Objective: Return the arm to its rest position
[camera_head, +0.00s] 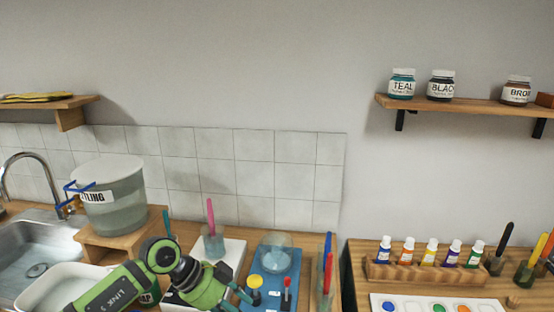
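My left arm, green and black, comes in from the bottom left. Its wrist bends over the counter in front of the white board. My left gripper (236,299) points down and right at the bottom edge, beside the blue board (268,296). Its fingers are small and partly cut off, so I cannot tell if they are open or shut. No held object is visible. My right arm and gripper are out of view.
A labelled bucket (112,200) stands on a wooden stand by the sink (40,240). A white basin (60,287) lies near my arm. A cup with a pink tool (213,243) and a glass bowl (275,256) stand close by. Paint bottles (430,254) stand right.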

